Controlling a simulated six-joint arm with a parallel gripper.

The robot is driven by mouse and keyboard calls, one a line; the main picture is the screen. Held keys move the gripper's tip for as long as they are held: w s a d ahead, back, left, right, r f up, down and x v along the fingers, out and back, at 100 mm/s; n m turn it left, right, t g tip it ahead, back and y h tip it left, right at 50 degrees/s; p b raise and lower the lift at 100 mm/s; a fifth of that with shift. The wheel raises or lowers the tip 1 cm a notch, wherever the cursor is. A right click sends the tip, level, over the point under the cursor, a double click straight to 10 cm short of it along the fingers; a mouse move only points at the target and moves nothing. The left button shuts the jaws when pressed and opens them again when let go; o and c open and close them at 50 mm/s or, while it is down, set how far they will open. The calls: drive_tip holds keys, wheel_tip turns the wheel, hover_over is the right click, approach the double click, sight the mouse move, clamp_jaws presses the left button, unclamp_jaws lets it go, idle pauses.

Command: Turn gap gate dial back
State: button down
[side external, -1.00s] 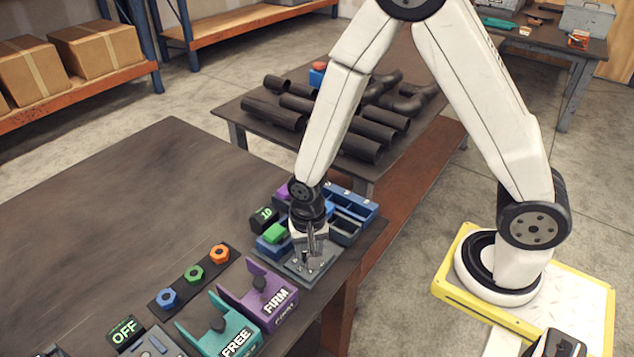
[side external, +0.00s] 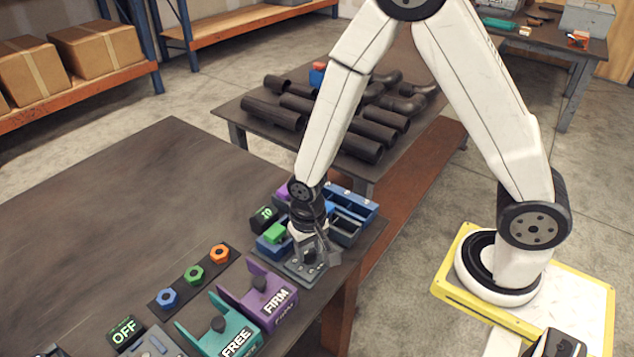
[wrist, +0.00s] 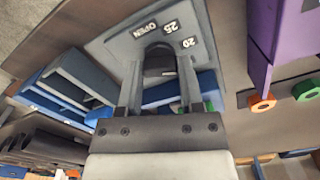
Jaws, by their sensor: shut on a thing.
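The gap gate dial's grey plate (wrist: 112,40) shows in the wrist view with OPEN, 25 and 20 printed in an arc. Its dark knob (wrist: 158,70) stands between the fingers of my gripper (wrist: 160,62), which are shut on it. In the side view my gripper (side external: 312,258) is down at the grey dial plate (side external: 294,273) near the table's right edge, and it hides the knob there. A black readout block (side external: 264,219) with green characters sits just left of it; its characters are small and hard to read.
Blue and grey trays (side external: 347,212) and a green block (side external: 275,233) stand close behind the dial. A purple FIRM holder (side external: 271,296) and a teal FREE holder (side external: 228,330) are in front. Coloured nuts (side external: 193,273) lie to the left. The left tabletop is clear.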

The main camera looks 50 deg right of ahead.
sight(309, 250)
drive_tip(key=n, duration=0.5)
drive_tip(key=shift+n, duration=0.4)
drive_tip(key=shift+c, duration=1.2)
unclamp_jaws()
drive_tip(key=shift+r, duration=0.25)
drive_tip(key=shift+r, duration=3.7)
